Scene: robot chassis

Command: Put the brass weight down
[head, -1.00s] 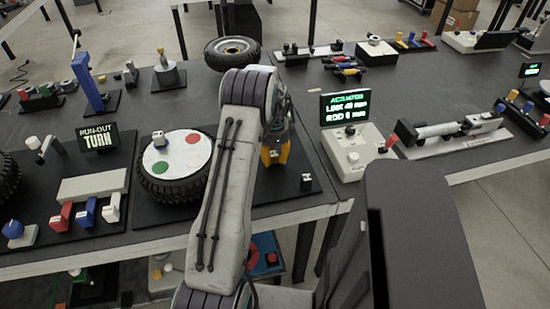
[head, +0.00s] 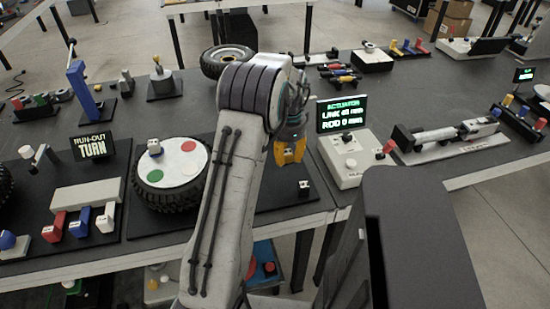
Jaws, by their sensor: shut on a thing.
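My gripper (head: 287,150), with yellow fingers, shows just right of my arm's forearm. It is over the dark mat (head: 263,200) between the wheel and the actuator screen. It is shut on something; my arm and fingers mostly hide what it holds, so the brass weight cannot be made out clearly. A wheel with a black tyre (head: 150,196) lies flat to the left of my forearm. Its white disc (head: 174,150) bears a red and a green spot and a small block (head: 154,148).
A small dark and white block (head: 304,187) stands at the mat's right front. The actuator screen (head: 342,113) and its white box (head: 346,160) stand close on the right. Another wheel (head: 226,60) lies behind my arm. Red, blue and white levers (head: 80,226) stand front left.

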